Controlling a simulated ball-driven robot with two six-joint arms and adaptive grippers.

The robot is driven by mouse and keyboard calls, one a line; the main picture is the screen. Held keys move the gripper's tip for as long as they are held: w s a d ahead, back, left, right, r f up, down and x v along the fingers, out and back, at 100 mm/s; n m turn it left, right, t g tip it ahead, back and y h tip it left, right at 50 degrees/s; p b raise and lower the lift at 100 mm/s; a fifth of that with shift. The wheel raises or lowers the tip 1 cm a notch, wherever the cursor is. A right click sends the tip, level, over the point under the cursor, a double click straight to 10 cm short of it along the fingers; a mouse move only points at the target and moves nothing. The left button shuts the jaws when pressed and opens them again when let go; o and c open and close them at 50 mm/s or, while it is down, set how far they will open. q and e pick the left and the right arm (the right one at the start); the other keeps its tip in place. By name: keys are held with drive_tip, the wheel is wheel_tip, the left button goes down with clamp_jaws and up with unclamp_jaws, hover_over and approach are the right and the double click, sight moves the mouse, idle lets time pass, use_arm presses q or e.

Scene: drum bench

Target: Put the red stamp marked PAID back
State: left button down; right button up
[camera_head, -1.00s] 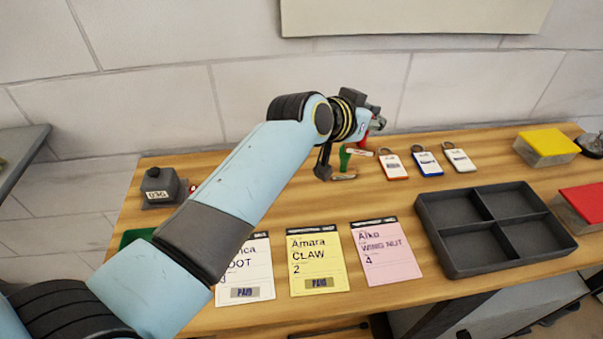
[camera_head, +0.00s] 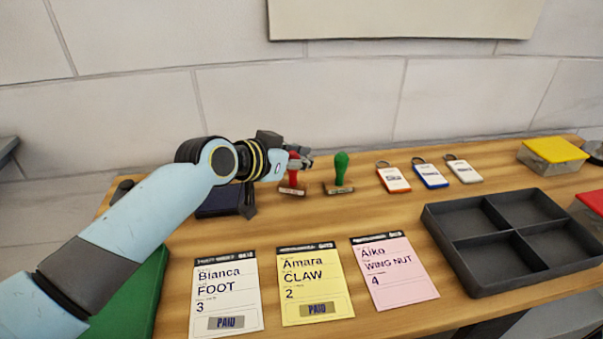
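The red stamp (camera_head: 291,188) is upright at the back of the bench, left of the green stamp (camera_head: 340,174). Its base looks to be on or just above the wood; I cannot tell which. My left gripper (camera_head: 298,161) is at its red handle and appears shut on it, though the fingers partly hide the handle. The PAID marking on the stamp cannot be read here. PAID marks show on the white Bianca card (camera_head: 226,295) and the yellow Amara card (camera_head: 315,280). My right gripper is not in view.
A pink Aiko card (camera_head: 394,270) lies beside the yellow one. Orange (camera_head: 394,178), blue (camera_head: 430,174) and white (camera_head: 463,170) key tags lie at the back. A dark divided tray (camera_head: 468,272), a yellow-lidded box (camera_head: 553,150) and a red-topped box (camera_head: 592,201) are at right.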

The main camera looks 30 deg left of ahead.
use_arm(q)
drive_tip(key=shift+f, duration=0.65)
drive_tip(key=shift+r, duration=0.15)
drive_tip(key=c, duration=1.5)
unclamp_jaws()
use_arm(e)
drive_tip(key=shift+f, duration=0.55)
use_arm(q)
drive_tip(key=shift+r, duration=0.1)
drive_tip(key=v, duration=1.2)
drive_tip(key=shift+p, duration=0.4)
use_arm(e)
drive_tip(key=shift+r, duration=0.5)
